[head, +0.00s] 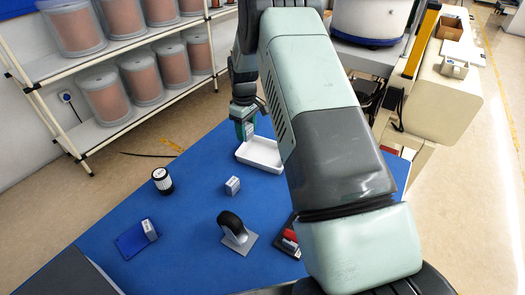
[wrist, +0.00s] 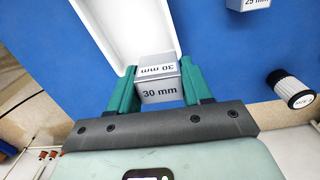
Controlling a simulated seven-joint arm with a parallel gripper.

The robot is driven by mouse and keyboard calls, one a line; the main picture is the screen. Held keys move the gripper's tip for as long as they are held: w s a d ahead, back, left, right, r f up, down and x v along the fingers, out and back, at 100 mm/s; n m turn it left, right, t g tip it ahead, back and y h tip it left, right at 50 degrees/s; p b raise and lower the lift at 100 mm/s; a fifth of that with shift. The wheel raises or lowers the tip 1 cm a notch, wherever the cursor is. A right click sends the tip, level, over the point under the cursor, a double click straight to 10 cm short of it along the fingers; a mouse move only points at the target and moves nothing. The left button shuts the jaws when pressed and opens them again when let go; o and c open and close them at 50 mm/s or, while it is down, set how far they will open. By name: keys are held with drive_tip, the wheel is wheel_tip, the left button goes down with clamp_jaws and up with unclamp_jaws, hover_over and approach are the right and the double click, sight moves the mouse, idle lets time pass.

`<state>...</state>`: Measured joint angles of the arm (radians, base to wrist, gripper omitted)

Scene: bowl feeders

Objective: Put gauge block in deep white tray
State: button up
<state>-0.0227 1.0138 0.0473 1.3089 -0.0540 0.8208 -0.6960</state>
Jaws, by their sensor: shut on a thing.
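My gripper (wrist: 160,87) is shut on a grey gauge block (wrist: 159,92) marked "30 mm", held between its green fingers. In the head view my gripper (head: 245,131) is at the far end of the blue table, at the left end of the deep white tray (head: 262,168). In the wrist view the white tray (wrist: 108,22) lies just beyond and partly behind the block. The block looks to be above or at the tray's near edge; its height over the tray floor cannot be told. My arm hides the tray's right side in the head view.
A second grey block (head: 232,186), marked "25 mm" in the wrist view (wrist: 250,4), stands on the blue table (head: 190,215). A black-and-white cylinder (head: 162,181), a blue plate with a block (head: 133,240), and a black curved part on a grey plate (head: 236,232) stand nearer.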

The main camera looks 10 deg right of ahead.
hover_over(264, 157)
wheel_tip(264, 157, down, 6)
drive_tip(key=shift+r, duration=0.15)
drive_tip(key=shift+f, duration=2.05)
drive_tip(key=shift+f, duration=0.2)
drive_tip(key=o, duration=1.2)
drive_tip(key=shift+c, duration=0.2)
